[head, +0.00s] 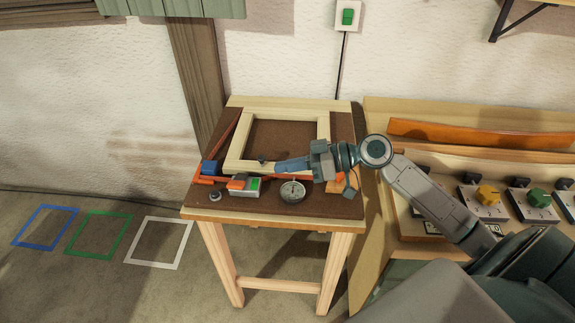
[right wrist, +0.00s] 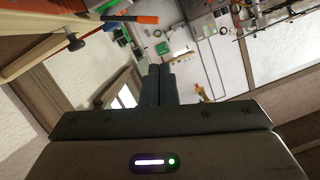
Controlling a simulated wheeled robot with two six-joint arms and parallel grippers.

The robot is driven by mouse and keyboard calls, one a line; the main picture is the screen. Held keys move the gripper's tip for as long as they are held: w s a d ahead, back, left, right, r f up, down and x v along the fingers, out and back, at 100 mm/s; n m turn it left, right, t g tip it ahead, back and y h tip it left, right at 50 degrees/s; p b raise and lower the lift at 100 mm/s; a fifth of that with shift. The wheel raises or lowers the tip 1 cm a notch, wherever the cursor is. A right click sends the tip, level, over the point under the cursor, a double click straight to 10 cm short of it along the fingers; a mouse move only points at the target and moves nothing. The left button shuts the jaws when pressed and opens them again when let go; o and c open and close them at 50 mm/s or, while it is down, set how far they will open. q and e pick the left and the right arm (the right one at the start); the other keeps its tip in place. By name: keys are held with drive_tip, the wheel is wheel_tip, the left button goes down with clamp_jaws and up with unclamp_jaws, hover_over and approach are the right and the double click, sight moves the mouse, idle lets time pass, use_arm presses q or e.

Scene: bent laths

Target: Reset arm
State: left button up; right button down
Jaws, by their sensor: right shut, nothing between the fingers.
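My right arm reaches in from the right in the head view, over the small wooden table (head: 200,213). My right gripper (head: 279,167) points left, above the front part of a pale wooden frame (head: 325,130). Its fingers are shut and empty; they also show closed together in the right wrist view (right wrist: 161,72). The gripper and wrist hide part of the frame's front right corner. I cannot tell the exact height of the fingers above the table. My left gripper is not in view.
A bench at right holds an orange bent lath (head: 470,137) and yellow (head: 487,194) and green (head: 537,197) knobs.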

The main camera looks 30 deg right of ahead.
drive_tip(key=shift+f, duration=0.1)
idle(0.5)
drive_tip(key=s+a+f+m+g+h, duration=0.1)
drive_tip(key=s+a+f+h, duration=0.15)
drive_tip(key=s+f, duration=0.35)
drive_tip(key=s+a+f+g+h, duration=0.1)
drive_tip(key=s+a+f+h, duration=0.2)
drive_tip(key=f, duration=0.6)
drive_tip(key=s+d+f+m+g+h, duration=0.1)
drive_tip(key=s+d+f+m+h, duration=0.25)
drive_tip(key=s, duration=0.35)
drive_tip(key=s+d+f+m+g+h, duration=0.1)
drive_tip(key=s+d+f+m+h, duration=0.15)
drive_tip(key=s+h, duration=0.4)
drive_tip(key=s+d+f+g+y, duration=0.1)
drive_tip(key=d+f, duration=0.1)
drive_tip(key=f, duration=1.3)
drive_tip(key=s+d+f, duration=0.1)
drive_tip(key=f, duration=1.3)
drive_tip(key=s+d+f+g, duration=0.1)
drive_tip(key=s+f, duration=1.6)
drive_tip(key=f, duration=0.2)
drive_tip(key=shift+d+m+g, duration=0.25)
drive_tip(key=shift+m+g, duration=0.05)
